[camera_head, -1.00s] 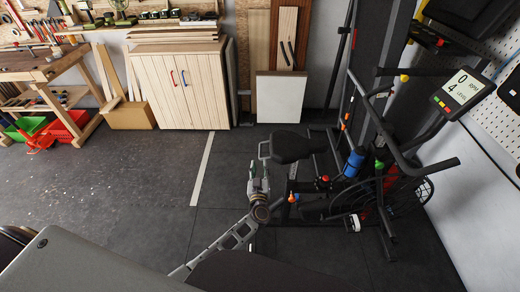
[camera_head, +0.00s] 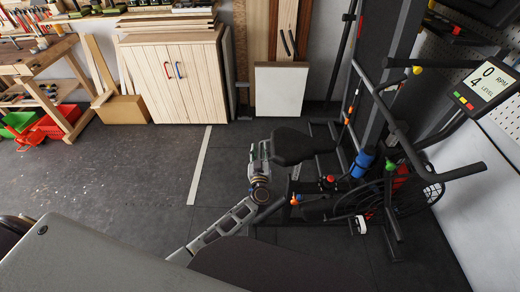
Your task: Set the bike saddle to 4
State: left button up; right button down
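The exercise bike's black saddle (camera_head: 294,147) is in the middle of the head view, on the bike's near left end. The bike's console (camera_head: 487,84) at the upper right reads 0 RPM and 4 LEVEL. Orange knobs (camera_head: 296,200) and a red knob (camera_head: 329,179) show on the bike below and right of the saddle. The saddle's post is largely hidden. My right gripper is out of view.
A wooden cabinet (camera_head: 176,82) and a white panel (camera_head: 280,89) stand at the back. A workbench (camera_head: 40,65) with red and green bins is at the far left. The dark floor (camera_head: 120,170) left of the bike is open. The bike's handlebars (camera_head: 440,178) reach out at right.

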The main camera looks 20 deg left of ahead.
pick_arm(q)
jog(key=shift+w, duration=0.1)
jog(key=shift+r, duration=0.1)
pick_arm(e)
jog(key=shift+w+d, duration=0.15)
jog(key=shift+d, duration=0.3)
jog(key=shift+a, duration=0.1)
pick_arm(q)
jog(key=c, duration=0.6)
grip_shut()
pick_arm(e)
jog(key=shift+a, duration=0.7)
